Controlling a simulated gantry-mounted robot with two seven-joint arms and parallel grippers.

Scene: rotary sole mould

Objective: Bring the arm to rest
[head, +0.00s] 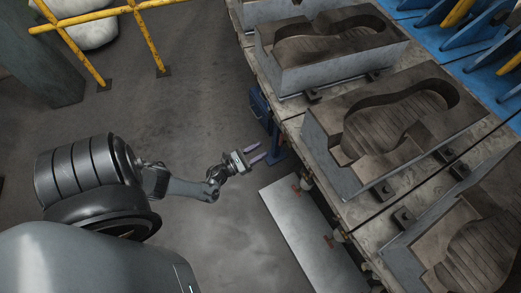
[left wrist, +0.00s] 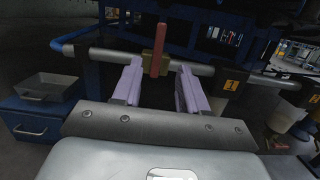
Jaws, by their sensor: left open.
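My left gripper (head: 257,152) is open, over the floor just left of the mould table, with its two lavender fingers pointing toward the table's edge. In the left wrist view its fingers (left wrist: 159,72) are spread apart with nothing held between them. A red lever (left wrist: 160,48) on a brass valve body shows in the gap, on a grey pipe (left wrist: 110,53) that runs across behind the fingers. How far the pipe is from the fingertips I cannot tell. My right gripper is not in view.
The mould table (head: 293,125) carries several grey sole moulds (head: 335,160). A pale metal plate (head: 305,235) lies low beside it. Yellow railing (head: 140,20) and a white sack (head: 85,20) stand upper left. A blue drawer unit (left wrist: 38,125) shows in the left wrist view.

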